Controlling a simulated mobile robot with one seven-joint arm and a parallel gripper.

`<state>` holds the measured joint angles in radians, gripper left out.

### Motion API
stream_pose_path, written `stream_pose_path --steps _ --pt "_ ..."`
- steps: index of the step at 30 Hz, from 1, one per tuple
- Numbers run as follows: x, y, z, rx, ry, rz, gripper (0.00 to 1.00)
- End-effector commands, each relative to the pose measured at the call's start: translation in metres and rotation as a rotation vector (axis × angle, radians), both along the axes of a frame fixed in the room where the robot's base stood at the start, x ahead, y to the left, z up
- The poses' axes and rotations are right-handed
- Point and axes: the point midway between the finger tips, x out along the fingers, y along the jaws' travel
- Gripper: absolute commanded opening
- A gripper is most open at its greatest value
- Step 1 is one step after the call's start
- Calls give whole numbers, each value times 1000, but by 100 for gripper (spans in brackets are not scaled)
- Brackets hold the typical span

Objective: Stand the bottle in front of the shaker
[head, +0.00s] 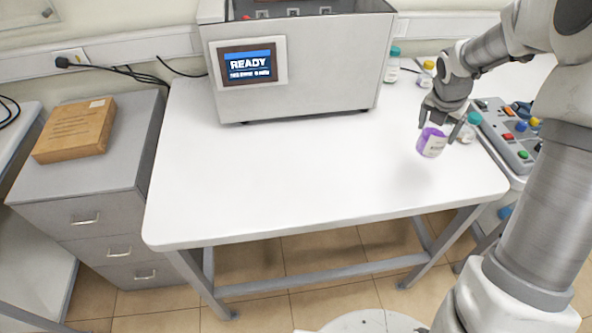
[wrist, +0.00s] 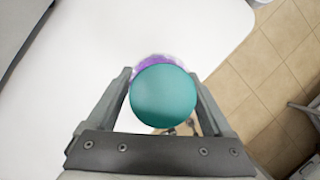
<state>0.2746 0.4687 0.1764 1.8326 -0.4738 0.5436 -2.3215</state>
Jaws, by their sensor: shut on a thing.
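The shaker (head: 300,75) is a grey box with a lit READY screen at the back of the white table (head: 300,185). My gripper (head: 439,132) is over the table's right part, to the right of the shaker's front. It is shut on a bottle with a purple and white label (head: 432,143), which looks tilted in the head view. In the wrist view the bottle's round teal cap (wrist: 163,95) sits between the two fingers, with some purple showing behind it. Most of the bottle's body is hidden there by the cap.
A teal-capped bottle (head: 467,131) stands just right of my gripper, near a control box (head: 508,138) with coloured buttons. More bottles, one teal-capped (head: 392,66) and one yellow-capped (head: 426,75), stand right of the shaker. The table in front of the shaker is clear.

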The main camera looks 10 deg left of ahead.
Motion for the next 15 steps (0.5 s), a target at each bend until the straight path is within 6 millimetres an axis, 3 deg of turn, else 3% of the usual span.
stream_pose_path --steps 10,15 --pt "6 -4 7 -7 -11 110 0" --pt "11 11 -3 -7 -8 114 0"
